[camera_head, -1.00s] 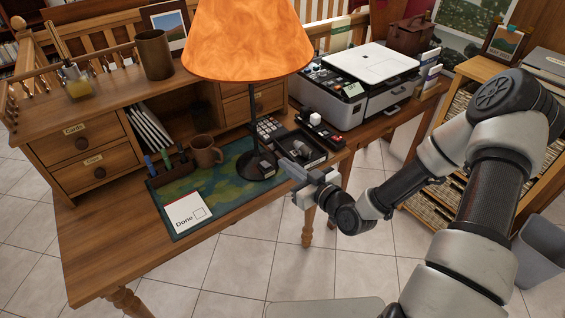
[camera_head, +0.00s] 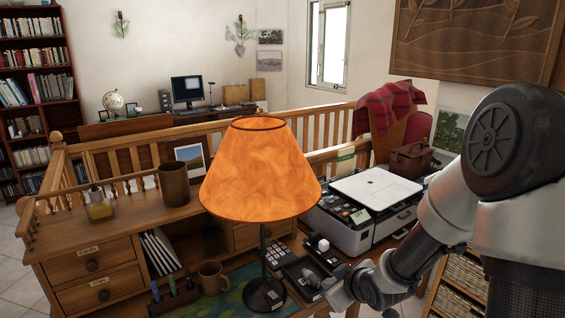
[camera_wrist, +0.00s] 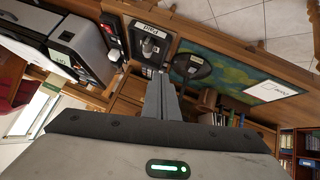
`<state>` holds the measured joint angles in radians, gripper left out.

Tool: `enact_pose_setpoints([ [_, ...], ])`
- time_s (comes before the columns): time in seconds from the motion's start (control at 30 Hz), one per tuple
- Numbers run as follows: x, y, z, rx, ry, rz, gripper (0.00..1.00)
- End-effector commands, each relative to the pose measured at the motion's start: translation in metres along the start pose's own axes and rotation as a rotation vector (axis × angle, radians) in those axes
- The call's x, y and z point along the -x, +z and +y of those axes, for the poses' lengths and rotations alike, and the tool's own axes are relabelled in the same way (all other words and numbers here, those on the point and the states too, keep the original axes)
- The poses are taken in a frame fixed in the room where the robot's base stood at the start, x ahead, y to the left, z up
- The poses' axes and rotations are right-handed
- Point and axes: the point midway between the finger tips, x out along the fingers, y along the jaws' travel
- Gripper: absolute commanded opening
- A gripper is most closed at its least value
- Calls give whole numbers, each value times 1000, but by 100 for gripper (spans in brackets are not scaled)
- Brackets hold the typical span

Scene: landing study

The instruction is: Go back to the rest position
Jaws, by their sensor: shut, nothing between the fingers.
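My gripper (camera_head: 326,284) is at the lower edge of the head view, beside the desk's right end, partly cut off by my arm. In the wrist view its fingers (camera_wrist: 160,84) are together with nothing between them. They point toward a black tray (camera_wrist: 133,48) labelled "Paid", which holds a small dark-handled object (camera_wrist: 150,46). The tray also shows in the head view (camera_head: 322,262). I cannot tell the exact gap between fingertips and tray. My arm bends up at the right of the head view.
An orange-shaded lamp (camera_head: 260,172) stands on the desk left of my gripper. A printer (camera_head: 352,228) is behind it at the right. A brown mug (camera_head: 212,277) and a calculator (camera_head: 276,256) are near the lamp. A wooden railing (camera_head: 110,160) runs behind the desk.

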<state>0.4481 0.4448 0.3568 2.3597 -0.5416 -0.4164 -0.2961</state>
Motion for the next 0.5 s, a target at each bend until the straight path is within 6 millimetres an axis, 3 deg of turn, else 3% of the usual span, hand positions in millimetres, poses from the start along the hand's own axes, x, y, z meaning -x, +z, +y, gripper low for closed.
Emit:
enact_pose_setpoints([
  [0.03, 30, -17, 16, 7, 48, -49, 0],
  [0.1, 65, -26, 32, -18, 105, -121, 0],
  [0.23, 139, -47, 50, -107, 201, -217, 0],
  [0.37, 216, -65, 48, -239, 260, -267, 0],
  [0.5, 293, -76, 25, -404, 261, -289, 0],
])
